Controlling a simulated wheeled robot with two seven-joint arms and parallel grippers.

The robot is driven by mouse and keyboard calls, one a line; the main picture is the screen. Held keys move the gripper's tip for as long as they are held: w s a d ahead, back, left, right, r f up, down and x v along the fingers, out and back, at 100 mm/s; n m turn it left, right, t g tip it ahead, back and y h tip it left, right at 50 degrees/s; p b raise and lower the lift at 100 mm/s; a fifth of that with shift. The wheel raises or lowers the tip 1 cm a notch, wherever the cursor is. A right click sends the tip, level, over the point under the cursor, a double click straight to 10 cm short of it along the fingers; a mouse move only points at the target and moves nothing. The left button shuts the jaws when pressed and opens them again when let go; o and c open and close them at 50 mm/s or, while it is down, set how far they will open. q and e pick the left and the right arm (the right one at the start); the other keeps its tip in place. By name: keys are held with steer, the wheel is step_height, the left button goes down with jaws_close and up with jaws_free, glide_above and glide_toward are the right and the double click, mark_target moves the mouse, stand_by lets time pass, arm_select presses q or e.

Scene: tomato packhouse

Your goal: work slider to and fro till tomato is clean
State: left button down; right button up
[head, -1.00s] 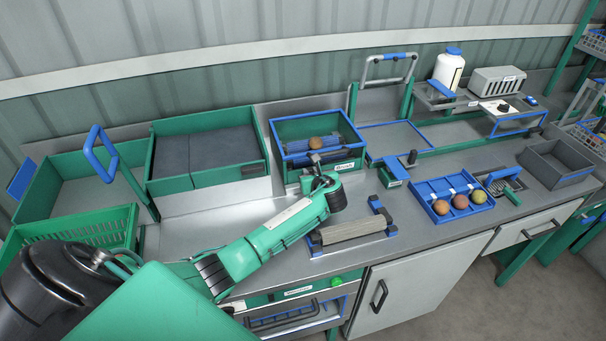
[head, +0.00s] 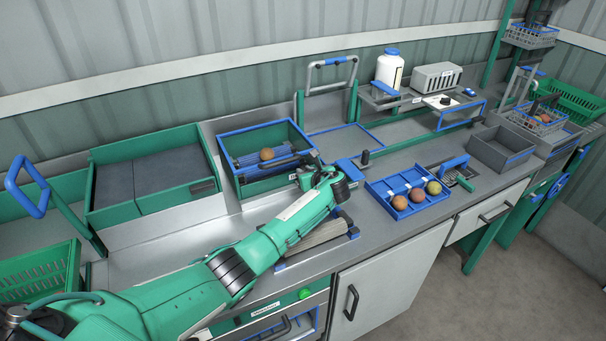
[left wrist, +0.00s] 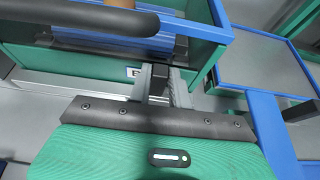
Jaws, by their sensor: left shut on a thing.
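A reddish-brown tomato (head: 267,154) lies in the green, blue-rimmed brush box (head: 238,139). It also shows, cut off, at the top of the left wrist view (left wrist: 118,4). A dark bar (head: 278,164), which looks like the slider, runs across the front of the box; its rounded end is large in the left wrist view (left wrist: 90,16). My left gripper (head: 304,178) is at the box's front right, its fingers (left wrist: 155,80) shut on a part under the bar, mostly hidden. How clean the tomato is cannot be told. My right gripper is not in view.
A blue tray (head: 392,210) with 3 tomatoes stands to the right. A grey bin (head: 500,150) is farther right. A green box with dark pads (head: 150,178) stands at left. A slatted block (head: 318,232) sits partly behind my arm.

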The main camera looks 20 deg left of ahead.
arm_select(q)
steer(key=c, duration=1.3)
jaws_free()
steer(key=b+v, duration=0.1)
steer(key=v, duration=1.2)
steer(key=shift+s+d+r+b, duration=0.25)
steer(key=shift+b, duration=0.05)
